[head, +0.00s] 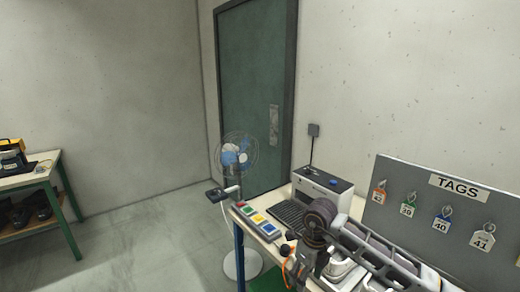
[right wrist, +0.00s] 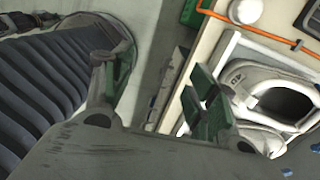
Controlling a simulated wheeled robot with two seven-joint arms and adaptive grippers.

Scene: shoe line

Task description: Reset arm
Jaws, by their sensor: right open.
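My right arm comes in from the lower right in the head view. Its gripper (head: 303,264) hangs over the near side of the workbench, partly cut off by the bottom edge. In the right wrist view my right gripper (right wrist: 152,82) has its two fingers spread apart, with nothing between them. A white shoe (right wrist: 240,78) lies to the right of the fingers in that view, apart from the gripper. A white shoe also shows beside the gripper in the head view (head: 338,268), partly hidden by my arm. My left gripper is not in view.
The workbench (head: 240,215) holds a button panel (head: 257,221), a keyboard (head: 287,216) and a printer (head: 322,188). A grey tags board (head: 400,205) stands at the right. A fan (head: 238,157) stands by the door. The floor (head: 140,245) at left is clear.

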